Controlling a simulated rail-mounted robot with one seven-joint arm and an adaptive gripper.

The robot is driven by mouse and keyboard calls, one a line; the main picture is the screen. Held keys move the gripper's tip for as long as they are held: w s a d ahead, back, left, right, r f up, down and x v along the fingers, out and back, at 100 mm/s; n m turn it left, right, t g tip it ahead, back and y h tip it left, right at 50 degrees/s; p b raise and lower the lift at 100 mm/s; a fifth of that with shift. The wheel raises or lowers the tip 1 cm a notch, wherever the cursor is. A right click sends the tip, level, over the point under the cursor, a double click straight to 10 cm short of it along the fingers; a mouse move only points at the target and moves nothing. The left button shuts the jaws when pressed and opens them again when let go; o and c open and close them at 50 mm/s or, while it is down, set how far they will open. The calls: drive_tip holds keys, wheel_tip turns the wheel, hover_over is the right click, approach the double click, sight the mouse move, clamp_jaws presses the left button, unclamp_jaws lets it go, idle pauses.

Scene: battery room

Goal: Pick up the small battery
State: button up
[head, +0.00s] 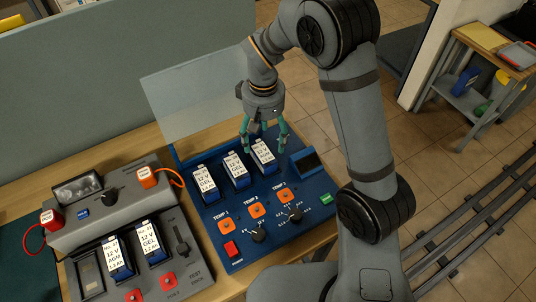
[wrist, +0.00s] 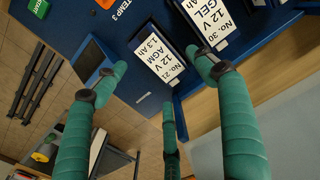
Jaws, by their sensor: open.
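Several black batteries with white labels and blue cases are in view. A row of three stands in the blue charging station: a left GEL battery (head: 204,182), a middle GEL battery (head: 236,169) and a right AGM battery (head: 263,155). In the wrist view the AGM battery (wrist: 158,58) reads No. 21, 12 V, 1.3 Ah, beside the GEL battery (wrist: 212,20) marked No. 30. My gripper (head: 266,138) is open and empty above the right AGM battery. Its teal fingers also show in the wrist view (wrist: 160,82), spread around that battery's image; contact is not visible.
The blue station (head: 255,257) has orange TEMP squares, knobs and a dark display (head: 308,163). A clear panel (head: 195,100) stands behind it. At left, a grey test bench (head: 75,235) holds two more labelled batteries, a GEL one (head: 151,241) and an AGM one (head: 116,256).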

sight(266, 151)
drive_tip(key=shift+s+a+f, duration=0.15)
drive_tip(key=shift+s+f, duration=0.1)
drive_tip(key=shift+f, duration=0.35)
drive_tip(key=shift+s+d+f+p, duration=0.15)
drive_tip(key=shift+f+p, duration=0.2)
drive_tip(key=shift+f, duration=0.85)
drive_tip(key=shift+s+d+f+p, duration=0.15)
drive_tip(key=shift+f+p, duration=0.2)
drive_tip(key=shift+f, duration=0.8)
drive_tip(key=shift+c, duration=1)
drive_tip(key=c, duration=1.5)
drive_tip(key=shift+w+r, duration=0.1)
clamp_jaws()
